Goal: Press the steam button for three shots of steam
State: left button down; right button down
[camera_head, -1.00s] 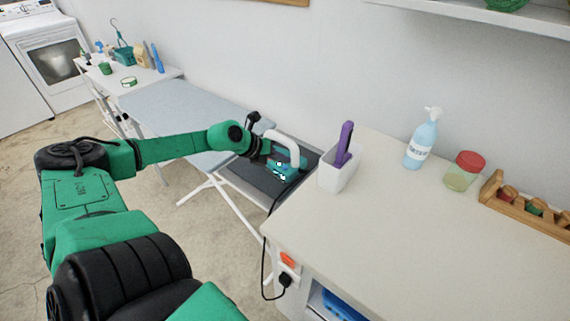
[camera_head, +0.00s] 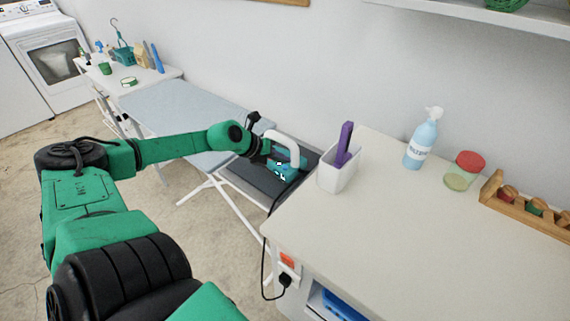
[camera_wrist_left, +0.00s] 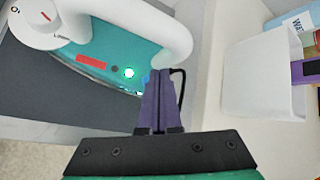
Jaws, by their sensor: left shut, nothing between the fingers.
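The teal iron with a white handle (camera_head: 290,142) rests on a dark pad (camera_head: 247,180) at the near end of the ironing board. A small blue spot (camera_wrist_left: 145,78), possibly the steam button, shows beside my left fingertips. My left gripper (camera_wrist_left: 156,76) is shut and empty, its tips close to the panel under the handle. I cannot tell whether they touch it. My right gripper is out of view.
A white holder (camera_head: 338,178) with a purple item stands on the counter right of the iron. A spray bottle (camera_head: 420,140), a red-lidded jar (camera_head: 465,170) and a wooden rack (camera_head: 530,208) stand farther right. A black cord (camera_head: 264,255) hangs at the counter's left edge.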

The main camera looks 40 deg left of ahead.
pick_arm(q)
jog(key=shift+f+b, duration=0.3)
jog(key=shift+f, duration=0.1)
jog(key=shift+f+b, duration=0.4)
jog(key=shift+f, duration=0.05)
dwell(0.6)
jog(key=shift+r+p, duration=0.85)
jog(key=shift+p, duration=0.05)
notch_tip(320, 180, up, 5)
jog(key=p, duration=0.5)
jog(key=shift+r, duration=0.15)
